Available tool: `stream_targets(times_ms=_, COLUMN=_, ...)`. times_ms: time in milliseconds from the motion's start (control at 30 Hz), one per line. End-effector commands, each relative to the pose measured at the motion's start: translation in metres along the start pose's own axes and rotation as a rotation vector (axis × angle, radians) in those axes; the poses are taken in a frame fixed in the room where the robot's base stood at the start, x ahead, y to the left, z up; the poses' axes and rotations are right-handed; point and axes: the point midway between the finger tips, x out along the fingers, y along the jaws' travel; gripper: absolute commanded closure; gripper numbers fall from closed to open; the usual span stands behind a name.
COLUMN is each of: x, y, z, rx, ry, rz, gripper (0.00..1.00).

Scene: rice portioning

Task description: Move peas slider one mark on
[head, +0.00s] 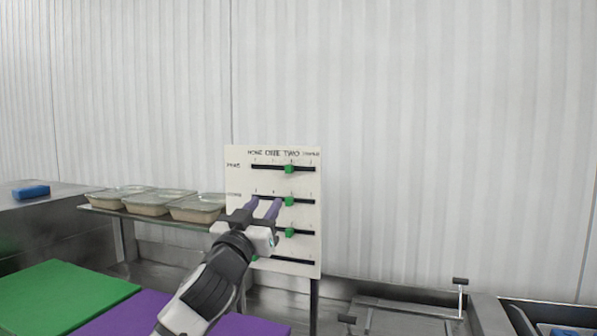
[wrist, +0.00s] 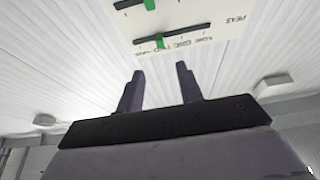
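The white slider board (head: 304,268) stands upright, headed NONE, ONE, TWO and a fourth, blurred word. The top row appears to be the peas row; the PEAS label (wrist: 235,19) shows in the wrist view. Its green peas slider (head: 289,169) sits at about the TWO mark on the black slot, and also shows in the wrist view (wrist: 160,42). My gripper (head: 264,200) is open, with purple fingers apart and nothing between them. In the head view it overlaps the board's left part, lower than the peas row. The wrist view shows the fingers (wrist: 160,70) apart from the slider.
Lower rows have green sliders, at the second row (head: 289,201), third row (head: 289,232) and bottom row (head: 254,257), the last partly hidden by my arm. Food trays (head: 150,205) stand on a shelf left of the board. Green (head: 60,295) and purple (head: 130,315) mats lie in front.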

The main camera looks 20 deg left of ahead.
Motion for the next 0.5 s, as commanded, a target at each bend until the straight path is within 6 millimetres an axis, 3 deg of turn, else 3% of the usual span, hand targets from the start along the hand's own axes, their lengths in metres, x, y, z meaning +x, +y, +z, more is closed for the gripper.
stream_targets(times_ms=167, x=0.025, y=0.002, z=-0.004, rx=0.0, ry=-0.001, rz=0.003, gripper=0.64)
stream_targets(times_ms=500, x=0.098, y=0.002, z=-0.005, rx=0.0, ry=0.001, rz=0.003, gripper=0.64)
